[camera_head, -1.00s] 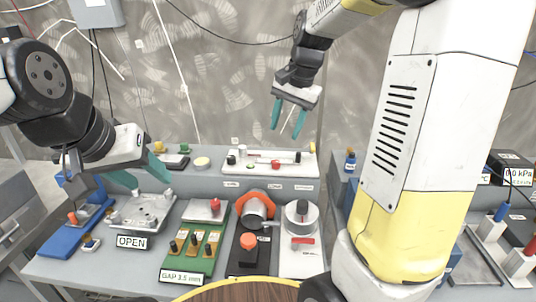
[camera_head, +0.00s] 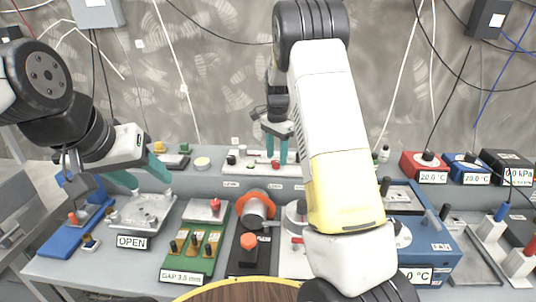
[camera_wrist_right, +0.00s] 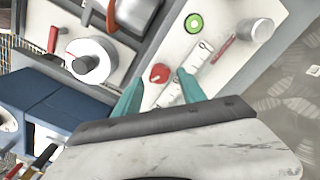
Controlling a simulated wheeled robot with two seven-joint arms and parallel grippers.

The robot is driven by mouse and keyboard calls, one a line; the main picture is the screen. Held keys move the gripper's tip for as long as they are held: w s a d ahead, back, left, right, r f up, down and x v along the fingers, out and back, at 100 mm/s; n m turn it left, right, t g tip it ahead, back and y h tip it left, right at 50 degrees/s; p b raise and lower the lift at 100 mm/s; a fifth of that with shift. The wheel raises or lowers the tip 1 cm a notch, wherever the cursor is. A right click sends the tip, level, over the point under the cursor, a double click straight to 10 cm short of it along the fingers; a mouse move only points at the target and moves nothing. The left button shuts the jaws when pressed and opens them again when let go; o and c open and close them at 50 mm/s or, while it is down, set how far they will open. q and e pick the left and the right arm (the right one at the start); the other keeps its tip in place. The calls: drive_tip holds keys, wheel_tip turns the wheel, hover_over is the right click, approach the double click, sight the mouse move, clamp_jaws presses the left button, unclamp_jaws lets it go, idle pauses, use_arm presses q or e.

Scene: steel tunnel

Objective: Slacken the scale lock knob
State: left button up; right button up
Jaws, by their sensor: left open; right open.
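A small red knob, which I take for the scale lock knob, sits on a white panel (camera_head: 240,166) on the raised back shelf. In the right wrist view the red knob (camera_wrist_right: 160,73) lies beside a marked scale strip (camera_wrist_right: 203,58). My right gripper (camera_head: 276,152) is open, its teal fingers pointing down over the panel. In the wrist view the right gripper's fingertips (camera_wrist_right: 159,80) show on either side of the knob; I cannot tell whether they touch it. My left gripper (camera_head: 153,182) is open and empty above the OPEN-labelled metal fixture (camera_head: 146,212).
On the front bench stand a green gap board (camera_head: 190,262), an orange-ringed cylinder (camera_head: 257,207) and a white unit with a dial (camera_head: 293,217), partly behind my right arm. Red (camera_head: 423,168) and blue boxes stand on the right. A green ring (camera_wrist_right: 194,23) is near the knob.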

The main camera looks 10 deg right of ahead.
drive_tip(key=shift+f, duration=1)
clamp_jaws()
drive_tip(key=shift+n, duration=0.3)
drive_tip(key=n, duration=0.4)
drive_tip(key=shift+n, duration=0.4)
drive_tip(key=n, duration=0.4)
drive_tip(key=shift+n, duration=0.3)
drive_tip(key=n, duration=0.5)
drive_tip(key=shift+a, duration=0.1)
drive_tip(key=n, duration=0.5)
drive_tip(key=shift+n, duration=0.3)
